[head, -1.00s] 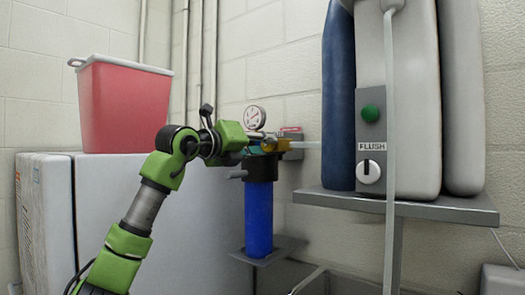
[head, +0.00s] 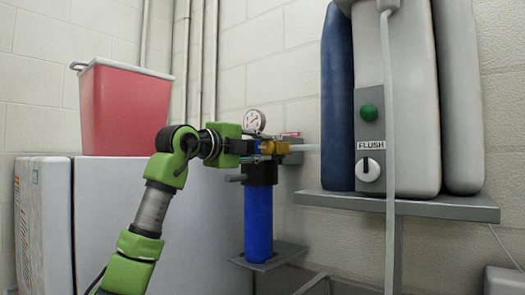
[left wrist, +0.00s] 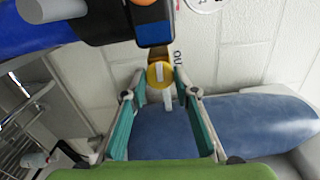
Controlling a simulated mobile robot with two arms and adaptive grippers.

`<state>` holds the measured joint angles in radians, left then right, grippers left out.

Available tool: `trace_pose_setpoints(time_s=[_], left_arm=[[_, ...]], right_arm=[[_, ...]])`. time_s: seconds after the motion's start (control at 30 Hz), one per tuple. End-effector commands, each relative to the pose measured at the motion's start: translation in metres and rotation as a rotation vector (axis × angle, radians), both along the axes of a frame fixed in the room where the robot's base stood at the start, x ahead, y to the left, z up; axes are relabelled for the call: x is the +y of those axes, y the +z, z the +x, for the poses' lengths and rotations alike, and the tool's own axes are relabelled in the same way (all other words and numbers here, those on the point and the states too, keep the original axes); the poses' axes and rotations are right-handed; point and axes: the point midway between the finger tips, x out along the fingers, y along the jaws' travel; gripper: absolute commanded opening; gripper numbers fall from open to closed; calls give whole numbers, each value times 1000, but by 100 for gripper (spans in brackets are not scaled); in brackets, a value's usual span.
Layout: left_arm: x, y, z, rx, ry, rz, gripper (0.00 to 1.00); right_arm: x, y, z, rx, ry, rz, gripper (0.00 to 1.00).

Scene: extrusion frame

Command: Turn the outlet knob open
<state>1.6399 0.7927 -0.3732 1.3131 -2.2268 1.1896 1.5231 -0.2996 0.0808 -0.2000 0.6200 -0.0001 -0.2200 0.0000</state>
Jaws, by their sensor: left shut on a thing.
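The outlet knob (left wrist: 160,76) is a round yellow knob with a pale bar across it, below the black filter head in the left wrist view. Partly hidden lettering, "OU", shows beside it. My left gripper (left wrist: 162,88) has its two teal-padded fingers on either side of the knob and is shut on it. In the head view my left gripper (head: 256,150) meets the yellow brass fitting (head: 280,147) on top of the blue filter (head: 258,222), and the fingertips are small and partly hidden there. My right gripper is not in view.
A pressure gauge (head: 254,121) stands just behind the gripper. A grey shelf (head: 430,207) at right carries a unit with a FLUSH knob (head: 368,169) and blue and grey tanks. A red bin (head: 127,110) sits on a white cabinet (head: 160,220) at left.

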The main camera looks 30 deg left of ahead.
Motion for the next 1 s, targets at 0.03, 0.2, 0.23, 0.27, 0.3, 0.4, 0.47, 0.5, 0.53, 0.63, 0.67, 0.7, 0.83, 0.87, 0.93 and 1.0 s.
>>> trace_pose_setpoints(time_s=[0.03,0.2,0.23,0.27,0.3,0.4,0.47,0.5,0.53,0.63,0.67,0.7,0.83,0.87,0.93,1.0], left_arm=[[1,-1,0,2,2,-20,6],[1,-1,0,8,2,-75,6],[1,-1,0,8,2,-81,6],[1,-1,0,9,2,-86,6],[1,-1,0,10,1,-92,6],[1,-1,0,11,1,-102,6],[1,-1,0,11,1,-104,6],[1,-1,0,12,1,-105,6],[1,-1,0,12,1,-105,6],[1,-1,0,12,1,-105,6],[1,-1,0,12,1,-105,6],[1,-2,0,12,1,-105,6],[1,-2,0,13,1,-104,40],[1,-2,0,13,1,-104,44],[1,-1,0,12,1,-103,44],[1,-1,0,11,1,-103,44]], right_arm=[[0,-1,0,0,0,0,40],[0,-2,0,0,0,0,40],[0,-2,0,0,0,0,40],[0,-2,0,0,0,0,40],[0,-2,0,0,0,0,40],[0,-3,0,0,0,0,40],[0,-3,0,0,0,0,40],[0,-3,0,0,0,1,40],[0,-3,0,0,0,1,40],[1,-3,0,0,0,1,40],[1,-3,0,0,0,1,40],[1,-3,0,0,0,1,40],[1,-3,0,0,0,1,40],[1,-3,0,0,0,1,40],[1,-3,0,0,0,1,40],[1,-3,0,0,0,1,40]])
